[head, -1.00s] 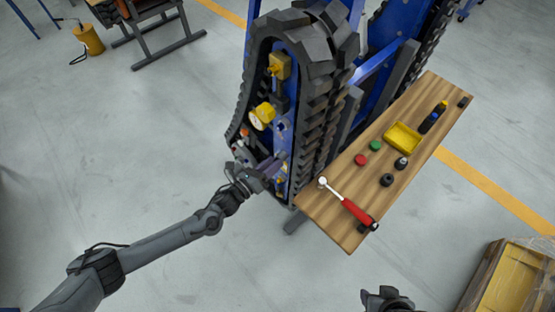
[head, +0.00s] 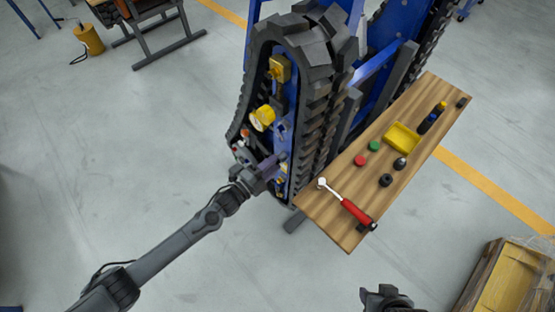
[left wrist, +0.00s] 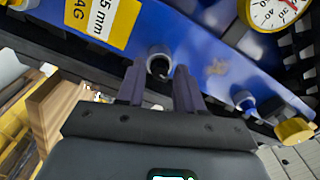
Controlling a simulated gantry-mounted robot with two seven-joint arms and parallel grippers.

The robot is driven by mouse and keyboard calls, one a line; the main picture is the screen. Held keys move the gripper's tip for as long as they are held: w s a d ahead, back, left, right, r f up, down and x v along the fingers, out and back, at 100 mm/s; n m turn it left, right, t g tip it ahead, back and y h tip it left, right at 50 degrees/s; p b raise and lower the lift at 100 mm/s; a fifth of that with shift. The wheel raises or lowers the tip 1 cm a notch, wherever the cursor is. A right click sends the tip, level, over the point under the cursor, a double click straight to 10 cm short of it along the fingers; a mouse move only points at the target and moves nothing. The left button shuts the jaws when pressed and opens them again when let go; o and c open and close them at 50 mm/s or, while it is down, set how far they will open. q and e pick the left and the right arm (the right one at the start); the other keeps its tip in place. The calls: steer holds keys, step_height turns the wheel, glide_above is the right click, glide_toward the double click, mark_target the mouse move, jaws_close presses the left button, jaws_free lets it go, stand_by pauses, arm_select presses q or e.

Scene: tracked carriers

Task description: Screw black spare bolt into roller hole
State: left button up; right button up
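My left gripper (head: 275,165) is at the lower face of the blue track carrier (head: 283,135). In the left wrist view its two dark fingers (left wrist: 159,78) are apart, pointing at a grey round collar (left wrist: 158,58) with a dark centre on the blue plate. I see nothing clearly gripped between them. I cannot tell whether the dark centre is an empty hole or a black bolt in it. A black round part (head: 386,180) and a dark knob-like part (head: 400,163) stand on the wooden bench. My right gripper (head: 385,293) is at the bottom edge, away from the bench.
The wooden bench (head: 345,190) also holds a red-handled ratchet (head: 355,211), a yellow tray (head: 402,138), red and green caps and small bottles. A yellow gauge (head: 263,118) juts from the carrier above my left gripper. A yellow crate (head: 508,278) stands lower right.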

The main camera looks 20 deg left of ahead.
arm_select(q)
steer(key=n+p, duration=0.2)
steer(key=n, duration=1.2)
steer(key=shift+c, duration=0.3)
jaws_close()
steer(key=m+b, duration=0.1)
steer(key=m, duration=0.8)
steer(key=shift+b, duration=0.3)
